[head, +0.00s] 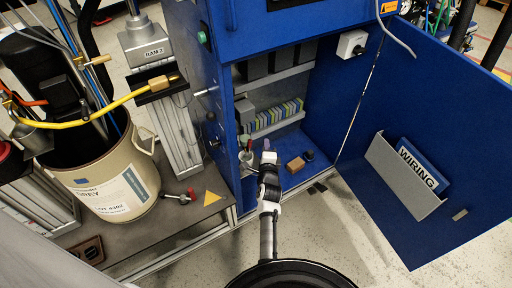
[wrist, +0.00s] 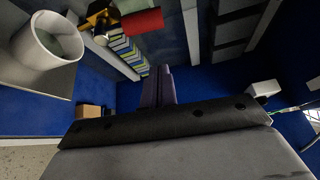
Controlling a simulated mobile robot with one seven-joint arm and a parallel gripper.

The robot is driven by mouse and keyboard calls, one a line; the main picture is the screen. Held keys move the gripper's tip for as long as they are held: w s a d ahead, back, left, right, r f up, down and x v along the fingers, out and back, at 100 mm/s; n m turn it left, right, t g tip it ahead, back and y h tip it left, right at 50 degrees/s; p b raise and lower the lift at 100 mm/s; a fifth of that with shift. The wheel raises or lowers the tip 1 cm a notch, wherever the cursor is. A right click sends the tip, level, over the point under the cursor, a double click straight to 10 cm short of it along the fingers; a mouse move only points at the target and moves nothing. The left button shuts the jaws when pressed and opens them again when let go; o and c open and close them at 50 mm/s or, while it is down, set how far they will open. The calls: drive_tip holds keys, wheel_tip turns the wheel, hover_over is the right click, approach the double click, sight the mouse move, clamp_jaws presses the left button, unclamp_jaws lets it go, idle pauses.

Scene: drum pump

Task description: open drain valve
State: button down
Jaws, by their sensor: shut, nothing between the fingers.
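My gripper (head: 267,146) reaches into the open blue cabinet, its fingers together and empty. In the wrist view the fingers (wrist: 158,86) are shut, pointing towards the coloured terminal strip. A small brass valve (wrist: 100,16) with a red handle (wrist: 142,21) is at the top of the wrist view, ahead and left of the fingers and apart from them. In the head view, small fittings (head: 246,154) show at the cabinet's left side, just left of my gripper. Another red-handled fitting (head: 180,198) is on the bench beside the drum. I cannot tell which one is the drain valve.
A white cup-like cylinder (wrist: 47,42) is close on the left in the wrist view. A brown block (head: 295,164) lies on the cabinet floor. The cabinet door (head: 425,120) stands open at right. The cream drum (head: 110,180) is at left.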

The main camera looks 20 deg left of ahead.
sight(249, 145)
drive_tip(key=a+p, duration=0.1)
drive_tip(key=p, duration=0.1)
drive_tip(key=s+a+p, duration=0.1)
drive_tip(key=p, duration=0.1)
drive_tip(key=s+a+p, duration=0.1)
drive_tip(key=p, duration=0.2)
drive_tip(key=shift+s+a+r, duration=0.1)
drive_tip(key=shift+s+r, duration=0.05)
drive_tip(key=shift+r, duration=0.15)
drive_tip(key=shift+s+a+n+t+b, duration=0.4)
drive_tip(key=shift+s+a+n+b, duration=0.15)
drive_tip(key=shift+n+b, duration=0.35)
drive_tip(key=shift+a, duration=0.1)
